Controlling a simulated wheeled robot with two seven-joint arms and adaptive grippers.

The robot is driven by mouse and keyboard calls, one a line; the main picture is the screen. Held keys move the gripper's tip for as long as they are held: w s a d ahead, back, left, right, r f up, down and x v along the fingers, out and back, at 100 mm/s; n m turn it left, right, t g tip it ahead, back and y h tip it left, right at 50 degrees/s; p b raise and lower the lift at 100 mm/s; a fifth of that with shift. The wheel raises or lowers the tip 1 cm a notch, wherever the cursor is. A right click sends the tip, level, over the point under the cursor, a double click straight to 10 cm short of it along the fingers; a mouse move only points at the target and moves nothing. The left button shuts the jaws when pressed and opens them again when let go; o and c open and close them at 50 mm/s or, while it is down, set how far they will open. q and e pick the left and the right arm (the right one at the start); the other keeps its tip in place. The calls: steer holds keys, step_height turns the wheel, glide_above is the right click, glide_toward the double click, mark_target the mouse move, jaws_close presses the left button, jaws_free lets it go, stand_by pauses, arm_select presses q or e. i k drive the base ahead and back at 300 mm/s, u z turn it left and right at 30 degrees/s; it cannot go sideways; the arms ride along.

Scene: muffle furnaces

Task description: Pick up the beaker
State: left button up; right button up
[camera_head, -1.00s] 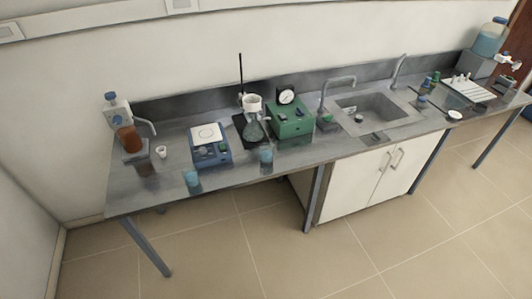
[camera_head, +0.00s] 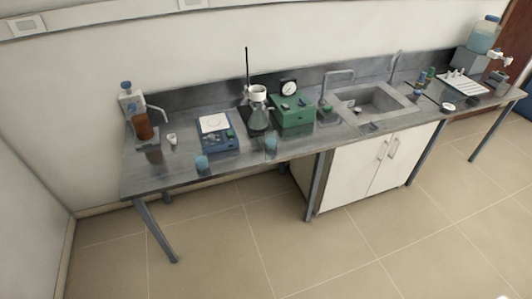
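Two small blue beaker-like vessels stand upright at the front of the grey bench. One blue beaker (camera_head: 201,162) is at the front edge on the left, and another blue beaker (camera_head: 271,145) is farther right, in front of the flask stand. Which one the task means I cannot tell. A small white cup (camera_head: 172,139) stands farther left. Neither of my grippers is in view. A small pale shape at the bottom right edge is too cut off to identify.
The bench (camera_head: 160,180) holds a brown bottle (camera_head: 142,127), a blue device (camera_head: 217,133), a flask (camera_head: 258,118) on a stand, a green box (camera_head: 293,111) with a gauge and a sink (camera_head: 375,101). A white cabinet (camera_head: 350,172) is below. The tiled floor (camera_head: 330,255) in front is clear.

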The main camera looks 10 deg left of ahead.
mark_target(271, 135)
steer(key=z, duration=1)
steer(key=i, duration=1.2)
steer(key=u, duration=0.9)
